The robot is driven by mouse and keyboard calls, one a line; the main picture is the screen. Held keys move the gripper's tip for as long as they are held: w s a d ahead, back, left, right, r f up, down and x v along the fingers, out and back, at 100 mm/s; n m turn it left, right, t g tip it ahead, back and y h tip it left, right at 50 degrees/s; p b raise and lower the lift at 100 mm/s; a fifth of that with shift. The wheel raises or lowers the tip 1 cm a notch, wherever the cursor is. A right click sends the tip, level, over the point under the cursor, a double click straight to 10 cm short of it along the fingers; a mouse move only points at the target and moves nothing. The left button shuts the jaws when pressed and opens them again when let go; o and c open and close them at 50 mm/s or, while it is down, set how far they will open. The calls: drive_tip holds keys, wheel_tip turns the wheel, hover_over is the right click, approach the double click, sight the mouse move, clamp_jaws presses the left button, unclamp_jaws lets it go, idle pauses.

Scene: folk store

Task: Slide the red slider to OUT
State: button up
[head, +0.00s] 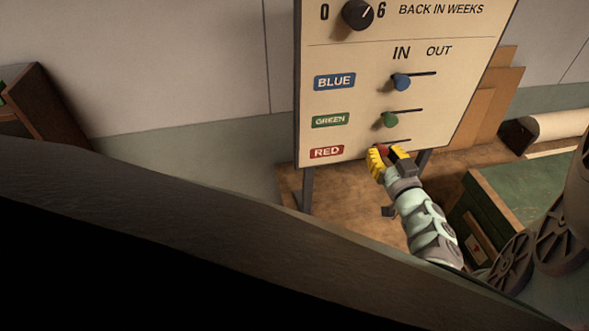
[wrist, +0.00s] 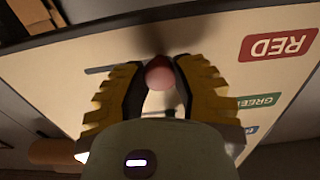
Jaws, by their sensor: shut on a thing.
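The red slider knob (head: 381,148) is on the lowest slot of a cream panel (head: 347,104), in the row labelled RED, under the IN side. My gripper (head: 388,156) reaches up to it from the lower right. In the wrist view, which sees the panel upside down, the round pink-red knob (wrist: 159,74) sits between the two yellow-and-black fingers of my gripper (wrist: 158,80), which is shut on it. The dark slot (wrist: 100,70) shows to the left of the fingers there, the OUT side. In the head view, my gripper hides part of the knob and slot.
Above are the green slider (head: 390,120) and blue slider (head: 401,82), both towards IN, and a black dial (head: 357,14). A green crate (head: 520,200) stands at lower right, and a paper roll (head: 560,124) lies behind it. A dark wooden edge (head: 150,195) crosses the foreground.

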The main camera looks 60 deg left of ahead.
sight(406, 140)
drive_tip(key=shift+w+d+f, duration=0.1)
drive_tip(key=shift+w+d, duration=0.4)
drive_tip(key=shift+w, duration=0.7)
drive_tip(key=shift+w+d+r, duration=0.1)
drive_tip(key=shift+w+d, duration=0.4)
drive_tip(key=shift+w, duration=0.7)
drive_tip(key=shift+w+d+f, duration=0.1)
drive_tip(key=shift+w+d, duration=0.4)
drive_tip(key=shift+w, duration=0.7)
drive_tip(key=o, duration=1.1)
drive_tip(key=shift+s, duration=0.1)
drive_tip(key=p+v, duration=0.3)
drive_tip(key=v, duration=0.6)
